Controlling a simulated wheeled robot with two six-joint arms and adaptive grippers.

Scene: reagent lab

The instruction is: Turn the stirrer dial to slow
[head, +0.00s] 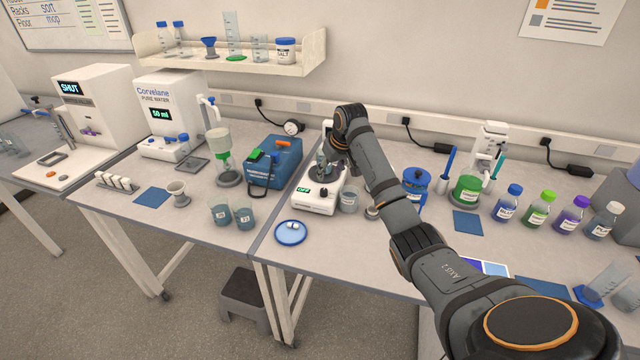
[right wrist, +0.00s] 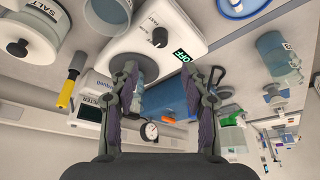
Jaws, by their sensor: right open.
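The stirrer (head: 311,205) is a white box with a green-lit display reading OFF; it stands on the bench at the picture's middle. Its small dark dial (right wrist: 160,37) shows in the right wrist view, beside the display (right wrist: 182,55) and a FAST label. A round grey plate with a glass vessel (right wrist: 142,72) on it is partly hidden by a finger. My right gripper (right wrist: 172,75) is open, its two fingers spread over the stirrer, apart from the dial. In the head view my right arm hides part of the stirrer's back. My left gripper is not in view.
A blue box (head: 284,165) stands left of the stirrer. A glass beaker (head: 348,200) stands close at its right, with a blue-lidded jar (head: 415,182) farther right. A blue dish (head: 291,233) lies in front. Several capped bottles line the right bench.

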